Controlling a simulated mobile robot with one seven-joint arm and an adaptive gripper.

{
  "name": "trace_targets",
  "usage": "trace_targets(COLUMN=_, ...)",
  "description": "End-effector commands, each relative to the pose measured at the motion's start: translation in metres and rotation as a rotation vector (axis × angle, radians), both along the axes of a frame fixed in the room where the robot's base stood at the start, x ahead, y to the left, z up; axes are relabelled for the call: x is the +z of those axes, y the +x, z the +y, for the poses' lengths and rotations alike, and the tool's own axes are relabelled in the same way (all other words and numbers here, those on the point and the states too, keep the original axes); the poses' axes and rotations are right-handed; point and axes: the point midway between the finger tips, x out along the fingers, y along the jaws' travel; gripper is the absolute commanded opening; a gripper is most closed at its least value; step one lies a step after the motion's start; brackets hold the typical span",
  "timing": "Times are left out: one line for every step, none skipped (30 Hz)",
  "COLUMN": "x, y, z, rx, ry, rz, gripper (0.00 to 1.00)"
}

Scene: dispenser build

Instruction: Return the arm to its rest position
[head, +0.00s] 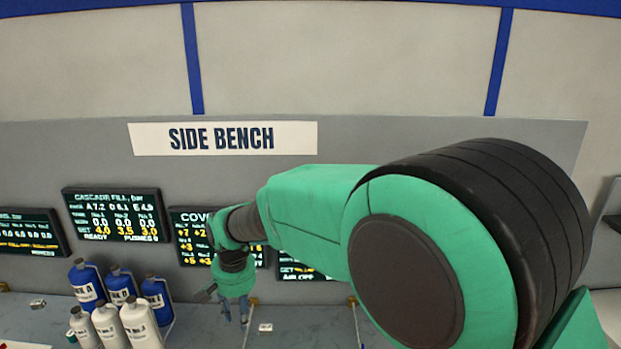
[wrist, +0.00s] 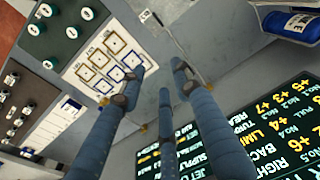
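My green arm reaches from the right side of the head view out over the side bench (head: 320,320). My gripper (head: 235,318) hangs above the bench with its fingers pointing down. In the wrist view the gripper (wrist: 156,84) shows several blue-grey fingers spread apart with nothing between them. The bench surface lies beyond the fingertips, apart from them. Much of the right part of the bench is hidden behind my arm in the head view.
Blue bottles (head: 120,285) and white bottles (head: 140,322) stand at the bench's left. Dark display screens (head: 118,215) line the back wall, one partly behind my arm.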

Motion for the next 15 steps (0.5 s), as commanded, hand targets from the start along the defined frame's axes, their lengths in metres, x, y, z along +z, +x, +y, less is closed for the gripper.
trace_targets(x=0.011, y=-0.001, z=-0.018, rx=-0.006, ry=0.007, rz=-0.013, gripper=0.32)
trace_targets(x=0.018, y=-0.002, z=-0.027, rx=-0.007, ry=0.01, rz=-0.02, gripper=0.32)
trace_targets(x=0.025, y=-0.004, z=-0.041, rx=-0.01, ry=0.013, rz=-0.029, gripper=0.32)
trace_targets(x=0.031, y=-0.006, z=-0.05, rx=-0.01, ry=0.015, rz=-0.035, gripper=0.32)
trace_targets(x=0.037, y=-0.008, z=-0.06, rx=-0.012, ry=0.018, rz=-0.042, gripper=0.32)
trace_targets(x=0.044, y=-0.01, z=-0.073, rx=-0.014, ry=0.021, rz=-0.051, gripper=0.32)
trace_targets(x=0.049, y=-0.013, z=-0.082, rx=-0.015, ry=0.022, rz=-0.057, gripper=0.32)
trace_targets(x=0.055, y=-0.016, z=-0.092, rx=-0.017, ry=0.024, rz=-0.065, gripper=0.32)
trace_targets(x=0.061, y=-0.02, z=-0.104, rx=-0.018, ry=0.027, rz=-0.073, gripper=0.32)
trace_targets(x=0.066, y=-0.023, z=-0.114, rx=-0.019, ry=0.028, rz=-0.081, gripper=0.32)
trace_targets(x=0.07, y=-0.026, z=-0.123, rx=-0.022, ry=0.03, rz=-0.088, gripper=0.32)
trace_targets(x=0.075, y=-0.031, z=-0.135, rx=-0.022, ry=0.031, rz=-0.096, gripper=0.32)
trace_targets(x=0.08, y=-0.035, z=-0.144, rx=-0.024, ry=0.032, rz=-0.104, gripper=0.32)
trace_targets(x=0.083, y=-0.039, z=-0.153, rx=-0.026, ry=0.033, rz=-0.111, gripper=0.32)
trace_targets(x=0.089, y=-0.045, z=-0.165, rx=-0.027, ry=0.035, rz=-0.122, gripper=0.32)
